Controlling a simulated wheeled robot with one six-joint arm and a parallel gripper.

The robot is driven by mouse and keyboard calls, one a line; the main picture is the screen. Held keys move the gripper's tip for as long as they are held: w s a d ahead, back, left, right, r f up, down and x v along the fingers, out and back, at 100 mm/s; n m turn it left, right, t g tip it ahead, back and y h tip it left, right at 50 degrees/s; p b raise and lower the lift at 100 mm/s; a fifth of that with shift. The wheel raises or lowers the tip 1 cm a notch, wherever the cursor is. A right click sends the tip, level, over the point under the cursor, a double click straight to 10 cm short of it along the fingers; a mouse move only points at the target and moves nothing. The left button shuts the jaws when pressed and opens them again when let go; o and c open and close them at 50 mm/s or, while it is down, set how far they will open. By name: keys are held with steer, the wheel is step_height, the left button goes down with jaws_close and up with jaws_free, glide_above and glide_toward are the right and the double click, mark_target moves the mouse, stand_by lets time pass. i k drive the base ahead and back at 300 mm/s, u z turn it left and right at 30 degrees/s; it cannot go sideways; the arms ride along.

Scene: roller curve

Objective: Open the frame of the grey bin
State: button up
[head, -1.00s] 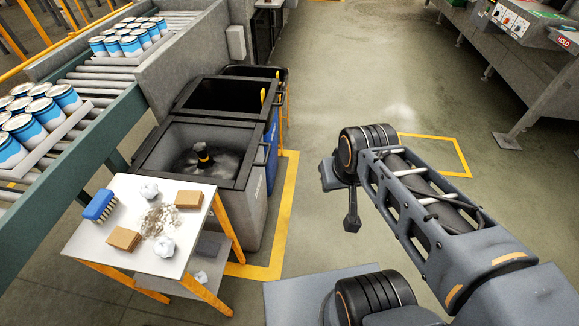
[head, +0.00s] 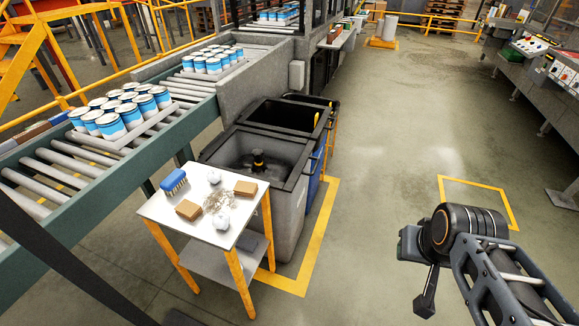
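The grey bin (head: 293,196) stands beside the roller conveyor, behind a small white table. Its dark rectangular frame (head: 281,178) lies flat around the top rim. Inside the bin is a dark liner with a black, yellow-banded thing (head: 258,162) in the middle. My arm is at the right, with its wrist joint well to the right of the bin and apart from it. My gripper (head: 426,304) seems to be the dark part hanging below the wrist; its fingers cannot be made out.
The white table (head: 160,213) holds a blue brush (head: 173,182), brown blocks (head: 188,209), crumpled white balls and a pile of scraps. A blue bin (head: 314,170) with a black rim stands behind the grey one. Paint cans (head: 109,125) stand on the conveyor. The floor (head: 370,200) right of the bins is clear.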

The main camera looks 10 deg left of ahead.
mark_target(222, 139)
steer(key=u, duration=0.85)
steer(key=i, duration=1.35)
steer(key=z, duration=0.1)
